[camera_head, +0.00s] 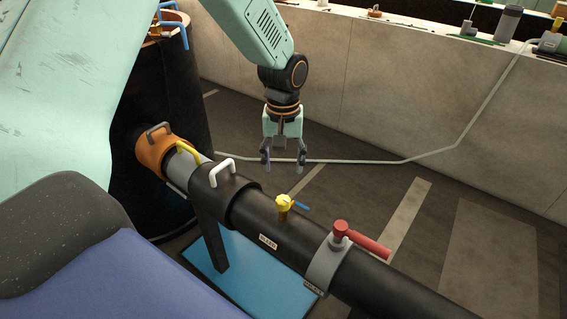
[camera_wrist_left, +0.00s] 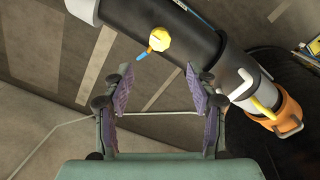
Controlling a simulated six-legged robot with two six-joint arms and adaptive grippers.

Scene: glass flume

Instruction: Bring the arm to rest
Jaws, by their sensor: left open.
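My left gripper (camera_head: 284,163) hangs pointing down from the mint-green arm, behind the black pipe (camera_head: 312,231) in the head view. Its two fingers are apart and nothing is between them. In the left wrist view the open fingers (camera_wrist_left: 160,92) show with grey floor between them. The yellow bleed valve (camera_head: 284,202) with a blue lever stands on the pipe, apart from the fingers. It also shows beyond the fingertips in the wrist view (camera_wrist_left: 159,40). The right gripper does not show in either view.
A red-handled valve (camera_head: 341,233) sits on a grey collar further right. A white handle (camera_head: 222,166) and an orange coupling (camera_head: 158,150) lie left along the pipe. A blue mat (camera_head: 262,272) is below. A concrete wall (camera_head: 385,85) with items on top runs behind. Floor between is open.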

